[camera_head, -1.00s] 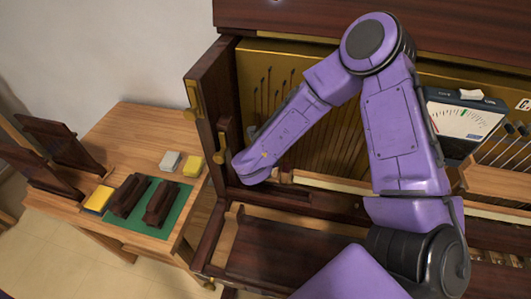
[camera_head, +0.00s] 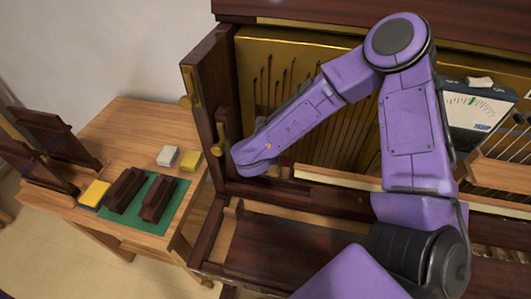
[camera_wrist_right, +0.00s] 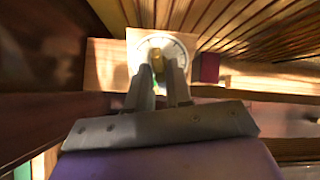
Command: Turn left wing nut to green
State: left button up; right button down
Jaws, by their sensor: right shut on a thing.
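In the right wrist view, a brass wing nut (camera_wrist_right: 158,58) stands in front of a round white dial (camera_wrist_right: 180,47) with dark tick marks around its rim. A small green patch shows on the dial's lower part, beside the fingers. My right gripper (camera_wrist_right: 163,70) is shut on the wing nut, one finger on each side. In the head view my purple right arm reaches inside the left end of the open piano, and its own wrist hides the gripper, the nut and the dial. My left gripper is in neither view.
The piano's dark left side wall (camera_head: 207,110) stands close left of my right wrist. Strings and a gold plate (camera_head: 275,45) lie behind the arm. A meter (camera_head: 480,108) sits at right. A wooden side table (camera_head: 130,120) holds dark wooden parts, a green mat and yellow blocks.

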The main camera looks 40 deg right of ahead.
jog(key=shift+f+m+b, duration=0.2)
jog(key=shift+m+b, duration=0.2)
jog(key=shift+b, duration=0.15)
jog(key=shift+m+b, duration=0.3)
jog(key=shift+r, duration=0.2)
jog(key=shift+f+m+b, duration=0.2)
jog(key=shift+m+b, duration=0.5)
jog(key=shift+b, duration=0.15)
jog(key=c, duration=1)
grip_release()
jog(key=shift+r, duration=0.2)
jog(key=shift+o, duration=0.2)
